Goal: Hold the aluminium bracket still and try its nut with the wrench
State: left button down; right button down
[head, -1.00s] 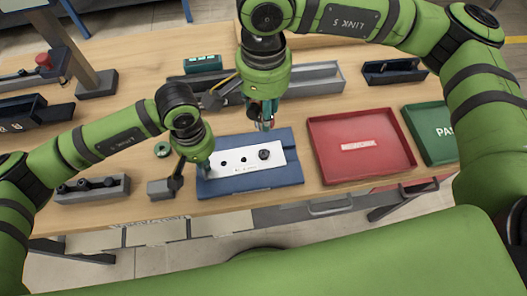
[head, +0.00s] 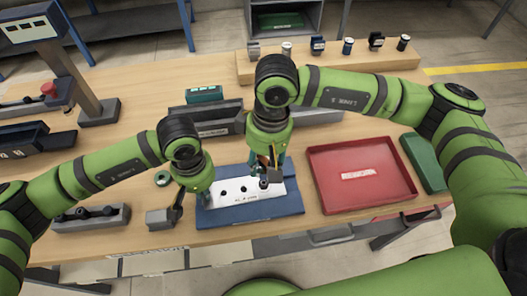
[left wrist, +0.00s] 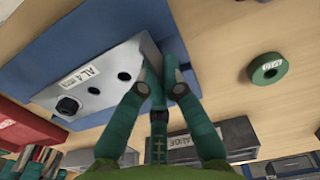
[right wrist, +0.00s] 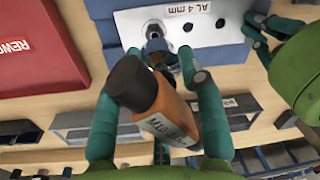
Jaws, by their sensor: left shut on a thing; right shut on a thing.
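The aluminium bracket (head: 240,197), a pale plate with dark holes and an "AL 4 mm" label, lies on a blue fixture (head: 285,206). Its dark nut (left wrist: 68,106) is near one end in the left wrist view. My left gripper (head: 203,194) is shut on the opposite end; its fingers close on the plate corner in the left wrist view (left wrist: 158,80). My right gripper (head: 268,170) is shut on the wrench (right wrist: 165,108), orange-bodied with a black cap, above the nut end. In the right wrist view its grey tip is close to the nut; I cannot tell whether they touch.
A red rework tray (head: 320,182) lies to the right, with a green tray (head: 425,165) beyond it. Grey bins (head: 215,128) stand behind the fixture. A green ring (head: 162,178) and grey block (head: 160,218) lie left. A raised back shelf (head: 330,62) holds several small parts.

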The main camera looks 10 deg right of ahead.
aim_at(263, 183)
jog(key=shift+f+n, duration=0.15)
jog(key=shift+n, duration=0.15)
jog(key=shift+f, duration=2.2)
jog(key=shift+f, duration=1)
dwell(0.4)
jog(key=shift+m, duration=1.1)
